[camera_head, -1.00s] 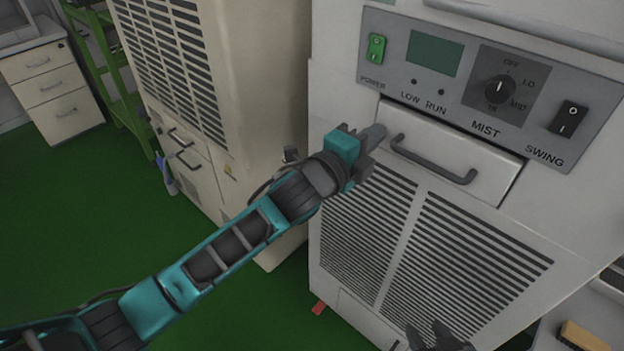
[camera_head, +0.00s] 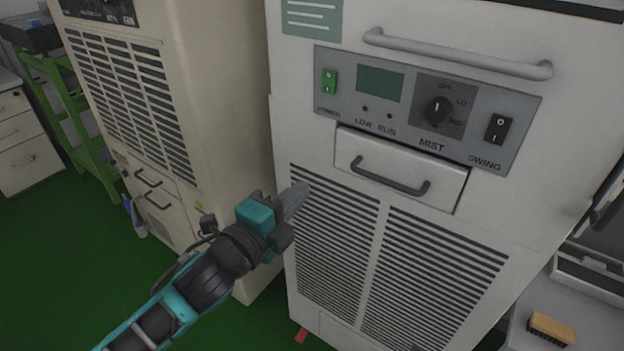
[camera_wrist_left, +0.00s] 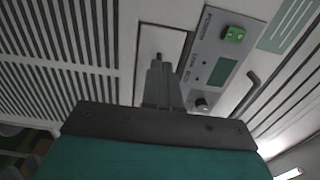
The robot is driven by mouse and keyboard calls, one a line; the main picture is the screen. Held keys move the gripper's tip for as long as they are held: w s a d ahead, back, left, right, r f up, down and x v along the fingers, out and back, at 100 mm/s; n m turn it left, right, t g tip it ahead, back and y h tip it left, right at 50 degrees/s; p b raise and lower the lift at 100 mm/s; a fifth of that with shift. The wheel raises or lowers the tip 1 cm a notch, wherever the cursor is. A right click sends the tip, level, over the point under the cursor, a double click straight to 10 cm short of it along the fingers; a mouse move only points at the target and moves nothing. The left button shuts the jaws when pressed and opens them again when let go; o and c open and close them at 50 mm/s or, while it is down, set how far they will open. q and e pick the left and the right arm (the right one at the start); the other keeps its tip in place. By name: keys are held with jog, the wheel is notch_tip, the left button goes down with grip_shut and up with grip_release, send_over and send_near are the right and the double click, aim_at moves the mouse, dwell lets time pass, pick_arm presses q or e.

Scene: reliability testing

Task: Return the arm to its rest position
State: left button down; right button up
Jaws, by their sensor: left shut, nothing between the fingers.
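My left arm comes in from the lower left in the head view. Its gripper (camera_head: 297,198) is shut and empty, in front of the upper left of the vent grille on the white machine (camera_head: 520,230). It is below and left of the drawer (camera_head: 400,172) with its dark handle. In the left wrist view the shut fingers (camera_wrist_left: 158,75) point toward the machine's front. My right gripper does not show in either view now.
The control panel (camera_head: 430,105) has a green power switch (camera_head: 329,81), a mist knob and a black swing switch. A beige machine (camera_head: 225,100) stands left, beside a green rack (camera_head: 85,140). A brush (camera_head: 551,329) lies on a surface at the lower right. Green floor is open at lower left.

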pick_arm(q)
jog(key=shift+v, duration=1.05)
jog(key=s+a+f+n+g+y, duration=0.1)
jog(key=s+a+f+n+y, duration=0.2)
jog(key=s+a+f+n, duration=0.2)
jog(key=s+a+f+n+g+y, duration=0.1)
jog(key=s+a+f+n, duration=0.4)
jog(key=f+n, duration=0.5)
jog(key=s+a+f+n+g+y, duration=0.1)
jog(key=s+a+f+n+y, duration=0.3)
jog(key=f, duration=0.5)
jog(key=s+a+n, duration=0.1)
jog(key=s+n, duration=0.1)
jog(key=n, duration=0.1)
jog(key=shift+n+g+y, duration=0.3)
jog(key=shift+g, duration=0.1)
